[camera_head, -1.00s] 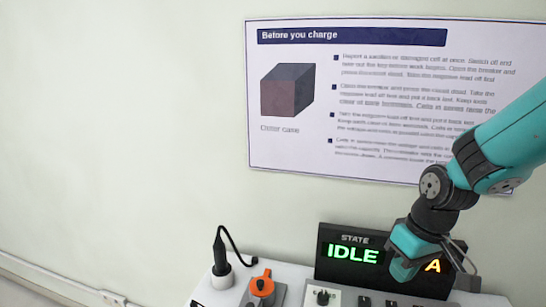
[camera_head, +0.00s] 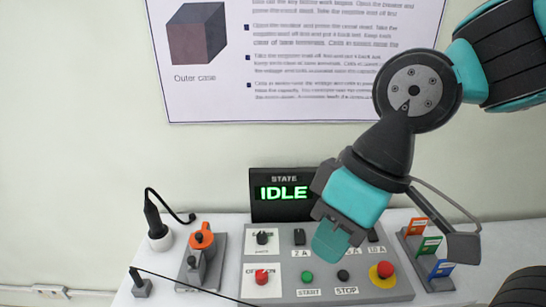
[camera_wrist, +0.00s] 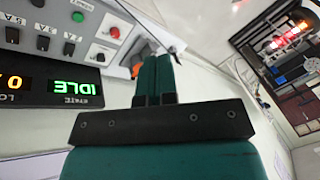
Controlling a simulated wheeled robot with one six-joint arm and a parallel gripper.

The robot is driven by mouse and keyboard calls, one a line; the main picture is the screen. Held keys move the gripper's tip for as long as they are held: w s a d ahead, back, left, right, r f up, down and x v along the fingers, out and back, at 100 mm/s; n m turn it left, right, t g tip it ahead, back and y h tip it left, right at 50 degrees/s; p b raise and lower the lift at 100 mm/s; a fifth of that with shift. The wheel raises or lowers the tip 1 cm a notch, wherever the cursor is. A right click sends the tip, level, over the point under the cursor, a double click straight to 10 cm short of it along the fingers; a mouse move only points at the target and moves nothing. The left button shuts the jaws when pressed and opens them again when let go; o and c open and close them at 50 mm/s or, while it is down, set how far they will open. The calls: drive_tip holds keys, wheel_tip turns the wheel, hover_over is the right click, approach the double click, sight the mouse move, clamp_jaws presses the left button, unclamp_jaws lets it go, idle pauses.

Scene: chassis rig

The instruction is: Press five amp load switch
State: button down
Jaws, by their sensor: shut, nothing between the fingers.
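The control panel (camera_head: 345,290) stands on the white bench. Its 2 A switch (camera_head: 299,237) is black, and another black switch (camera_head: 373,235) labelled 10 A shows to the right. The five amp switch between them is hidden behind my gripper (camera_head: 330,246) in the head view.
The state display (camera_head: 283,194) behind the panel reads IDLE. A red stop button (camera_head: 384,270) on yellow, a green START button (camera_head: 307,277) and a black STOP button (camera_head: 343,276) are close by. Coloured tags (camera_head: 428,247) stand right; an orange-handled switch (camera_head: 201,240) stands left.

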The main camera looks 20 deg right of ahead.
drive_tip(key=w+d+f+n+h+b, duration=0.1)
drive_tip(key=w+d+f+n+b, duration=0.1)
drive_tip(key=w+d+f, duration=0.3)
drive_tip(key=w+d+f+n+h+b, duration=0.1)
drive_tip(key=w+d+f+n+b, duration=0.2)
drive_tip(key=w+d, duration=0.7)
drive_tip(key=w+d+f+n+h+b, duration=0.2)
drive_tip(key=w+d+f+b, duration=0.2)
drive_tip(key=w+d+f, duration=0.4)
drive_tip(key=shift+w+n, duration=0.4)
drive_tip(key=shift+w, duration=0.6)
wheel_tip(320, 180, down, 14)
drive_tip(key=shift+f+p, duration=0.1)
drive_tip(key=shift+p, duration=0.6)
